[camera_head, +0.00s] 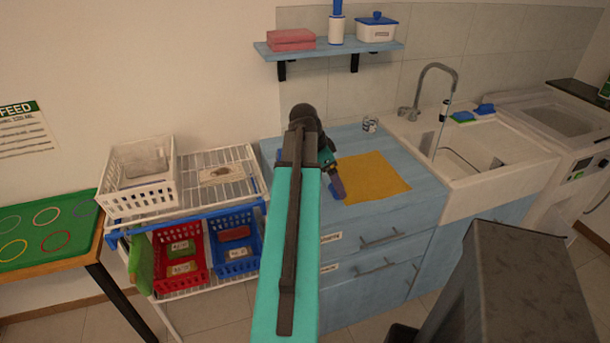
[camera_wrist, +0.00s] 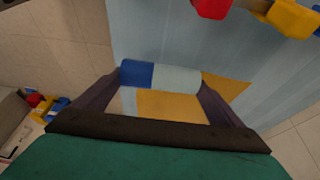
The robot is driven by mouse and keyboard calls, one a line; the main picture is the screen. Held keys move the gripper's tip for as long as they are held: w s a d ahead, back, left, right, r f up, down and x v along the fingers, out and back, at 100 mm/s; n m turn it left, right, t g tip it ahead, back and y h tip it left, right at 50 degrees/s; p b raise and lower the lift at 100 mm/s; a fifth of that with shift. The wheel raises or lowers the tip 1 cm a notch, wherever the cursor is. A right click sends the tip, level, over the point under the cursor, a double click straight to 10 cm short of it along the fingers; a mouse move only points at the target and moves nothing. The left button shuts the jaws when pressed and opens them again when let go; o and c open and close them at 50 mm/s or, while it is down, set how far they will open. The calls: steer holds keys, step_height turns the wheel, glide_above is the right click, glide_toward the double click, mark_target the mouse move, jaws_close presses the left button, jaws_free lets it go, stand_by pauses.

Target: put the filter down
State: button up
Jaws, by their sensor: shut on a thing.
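The filter is a small cylinder, blue at one end and pale at the other. In the wrist view the filter (camera_wrist: 138,73) lies crosswise between the fingertips of my gripper (camera_wrist: 160,78), which is shut on it. In the head view my gripper (camera_head: 338,188) reaches down over the blue counter (camera_head: 405,217), at the left edge of a yellow mat (camera_head: 372,177). There the filter is mostly hidden behind the fingers, with only a little blue showing. I cannot tell whether it touches the counter.
A white sink (camera_head: 490,165) with a tap is to the right. A glass (camera_head: 369,124) stands at the counter's back. Red (camera_head: 180,255) and blue (camera_head: 233,240) baskets are on the rack at left. The wrist view shows red (camera_wrist: 212,8) and yellow (camera_wrist: 292,17) objects on the counter ahead.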

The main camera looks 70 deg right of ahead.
steer(key=w+d+p, duration=0.1)
steer(key=w, duration=0.2)
steer(key=w+d+p, duration=0.1)
steer(key=w+d, duration=0.1)
steer(key=w, duration=0.2)
steer(key=w+d+f+p, duration=0.1)
steer(key=w, duration=0.2)
steer(key=shift+w+d, duration=0.15)
steer(key=shift+w, duration=0.15)
steer(key=shift+f+p, duration=0.75)
steer(key=shift+f, duration=1.05)
steer(key=shift+f, duration=0.2)
steer(key=o, duration=0.9)
steer(key=shift+r, duration=0.3)
